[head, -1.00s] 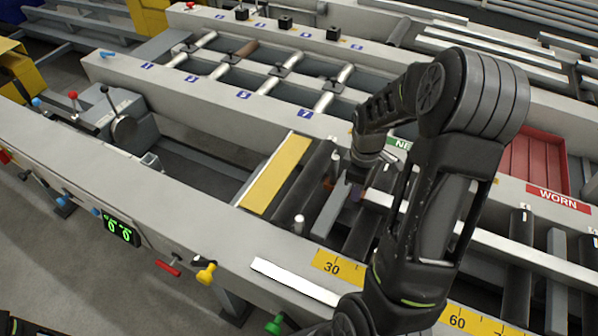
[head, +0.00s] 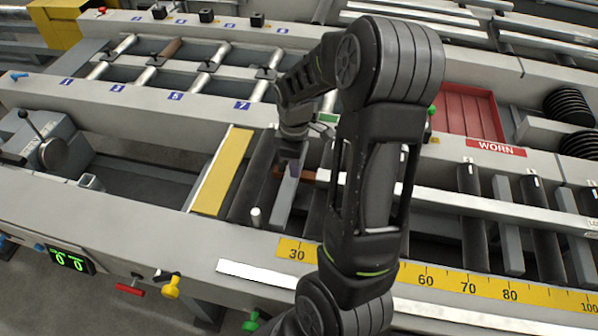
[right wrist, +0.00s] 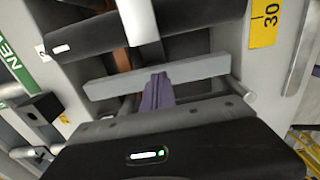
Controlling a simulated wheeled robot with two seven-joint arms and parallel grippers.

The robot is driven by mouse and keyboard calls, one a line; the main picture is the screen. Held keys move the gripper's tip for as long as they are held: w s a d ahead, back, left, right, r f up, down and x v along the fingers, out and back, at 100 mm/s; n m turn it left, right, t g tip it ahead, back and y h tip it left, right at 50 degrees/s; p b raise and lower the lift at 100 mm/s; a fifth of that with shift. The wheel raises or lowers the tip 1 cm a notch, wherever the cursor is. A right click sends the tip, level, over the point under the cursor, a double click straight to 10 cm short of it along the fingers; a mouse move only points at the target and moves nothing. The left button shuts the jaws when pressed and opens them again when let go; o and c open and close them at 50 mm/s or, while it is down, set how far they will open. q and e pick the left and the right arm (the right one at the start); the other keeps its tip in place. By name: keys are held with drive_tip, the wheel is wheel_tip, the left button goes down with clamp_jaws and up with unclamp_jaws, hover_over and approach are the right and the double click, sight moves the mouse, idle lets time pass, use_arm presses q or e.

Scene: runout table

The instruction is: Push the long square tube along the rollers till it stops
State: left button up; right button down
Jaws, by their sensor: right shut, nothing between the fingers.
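The long square tube (head: 480,208) is pale and lies along the dark rollers, running to the right edge of the head view. Part of it is hidden behind my right arm. Its near end shows in the right wrist view (right wrist: 138,20). My right gripper (head: 291,166) is shut and empty, low over the rollers just left of that end. Its purple fingers (right wrist: 158,92) point towards the tube end and look apart from it. A grey crossbar (right wrist: 155,76) shows between them in the wrist view. My left gripper is out of view.
A yellow plate (head: 223,172) lies left of the rollers. A yellow scale (head: 470,286) runs along the front rail. A red tray (head: 467,112) stands behind, above the WORN label (head: 496,149). A grey lever unit (head: 48,145) stands at left.

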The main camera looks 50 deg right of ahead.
wheel_tip(320, 180, up, 8)
drive_tip(key=shift+s+r+b, duration=0.2)
drive_tip(key=shift+r+b, duration=0.05)
drive_tip(key=shift+b, duration=0.05)
drive_tip(key=shift+a+f, duration=0.1)
idle(0.5)
